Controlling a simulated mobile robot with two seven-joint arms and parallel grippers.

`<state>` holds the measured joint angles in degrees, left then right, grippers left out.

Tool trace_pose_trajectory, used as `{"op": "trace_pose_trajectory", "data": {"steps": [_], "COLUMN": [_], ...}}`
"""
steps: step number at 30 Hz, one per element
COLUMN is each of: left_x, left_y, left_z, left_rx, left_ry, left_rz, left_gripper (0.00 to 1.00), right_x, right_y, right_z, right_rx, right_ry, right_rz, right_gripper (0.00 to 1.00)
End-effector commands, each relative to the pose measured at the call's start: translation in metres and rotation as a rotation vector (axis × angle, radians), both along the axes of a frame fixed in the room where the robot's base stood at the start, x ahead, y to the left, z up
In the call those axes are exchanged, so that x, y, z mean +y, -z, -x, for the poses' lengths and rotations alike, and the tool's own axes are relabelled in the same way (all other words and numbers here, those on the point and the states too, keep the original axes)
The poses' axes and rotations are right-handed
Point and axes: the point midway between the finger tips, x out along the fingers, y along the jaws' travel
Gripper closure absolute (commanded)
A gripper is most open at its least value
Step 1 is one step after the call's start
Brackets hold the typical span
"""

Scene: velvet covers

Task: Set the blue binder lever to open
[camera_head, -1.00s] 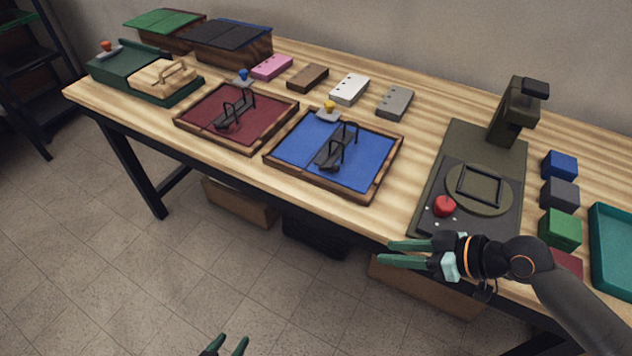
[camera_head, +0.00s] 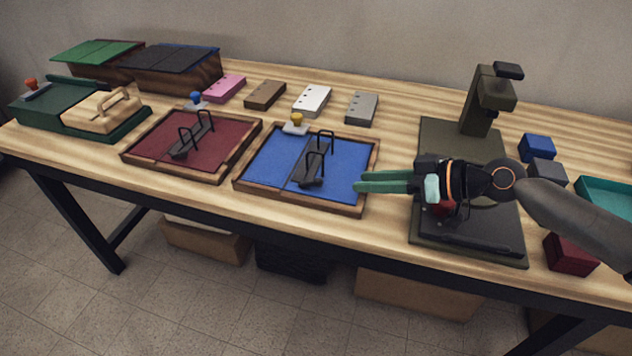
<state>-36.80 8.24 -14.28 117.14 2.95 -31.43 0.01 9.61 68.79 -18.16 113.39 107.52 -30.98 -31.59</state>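The blue binder (camera_head: 265,163) lies on the table, a wooden-framed tray with a blue lining. A dark metal mechanism (camera_head: 306,168) with two upright black arches (camera_head: 325,142) runs along its middle. Its small black lever (camera_head: 311,182) is at the near end; its setting is hard to tell. My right gripper (camera_head: 359,181) points left, with green fingertips over the blue binder's right edge, right of the lever. It looks empty. The fingers overlap in this view, so their gap is unclear. My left gripper is out of view.
A red-lined binder (camera_head: 150,140) lies left of the blue one. A yellow-knobbed stamp (camera_head: 296,124) stands at the blue binder's back edge. A dark olive press (camera_head: 485,105) stands behind my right arm, which hides part of its base. Several small blocks lie along the back.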

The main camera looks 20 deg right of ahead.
Motion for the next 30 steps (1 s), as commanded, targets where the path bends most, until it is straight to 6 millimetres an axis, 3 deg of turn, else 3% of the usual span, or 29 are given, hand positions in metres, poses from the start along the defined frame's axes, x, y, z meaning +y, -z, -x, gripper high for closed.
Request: {"op": "trace_pose_trajectory", "data": {"steps": [18, 30], "left_x": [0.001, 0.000], "left_y": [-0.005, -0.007], "left_z": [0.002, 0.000], "left_rx": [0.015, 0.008], "left_ry": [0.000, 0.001], "left_rz": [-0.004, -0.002], "left_gripper": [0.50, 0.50], "right_x": [0.071, 0.081], "right_y": [0.035, 0.042], "right_z": [-0.059, -0.068], "right_rx": [-0.001, 0.000], "right_ry": [-0.004, -0.004], "right_rz": [-0.002, 0.001], "right_gripper": [0.63, 0.63]}}
